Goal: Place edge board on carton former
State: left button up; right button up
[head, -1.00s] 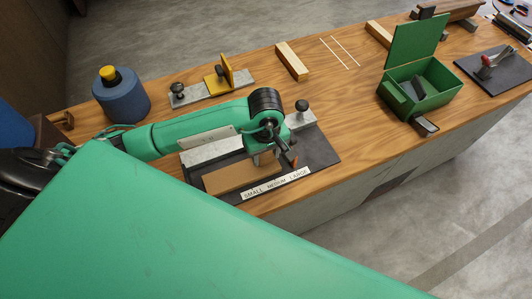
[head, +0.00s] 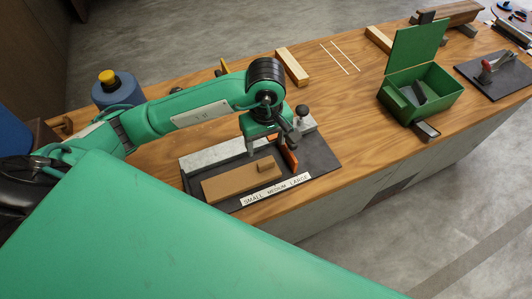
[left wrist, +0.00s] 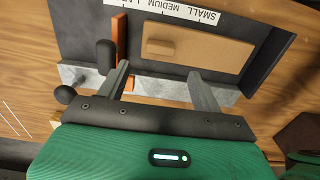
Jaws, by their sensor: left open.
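The edge board, a flat tan board (head: 225,186) with a small raised block, lies flat on the dark plate of the carton former (head: 322,160). It also shows in the left wrist view (left wrist: 215,48). The former has a grey steel fence (head: 212,157), an orange stop (head: 292,161) and a size label (head: 275,189). My left gripper (head: 268,150) is open and empty just above the former, near the orange stop. In the left wrist view its two fingers (left wrist: 158,72) stand apart, clear of the board's block. My right gripper is not in view.
A green open-lidded box (head: 440,100) stands to the right on the wooden bench. A blue spool (head: 122,90) stands at the left behind my arm. Wooden blocks (head: 292,66) lie at the back. A toggle clamp on a plate (head: 497,75) is far right. Bare bench lies around the former.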

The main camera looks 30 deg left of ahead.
pick_arm(q)
notch_tip(320, 180, up, 4)
jog(key=shift+f, duration=0.1)
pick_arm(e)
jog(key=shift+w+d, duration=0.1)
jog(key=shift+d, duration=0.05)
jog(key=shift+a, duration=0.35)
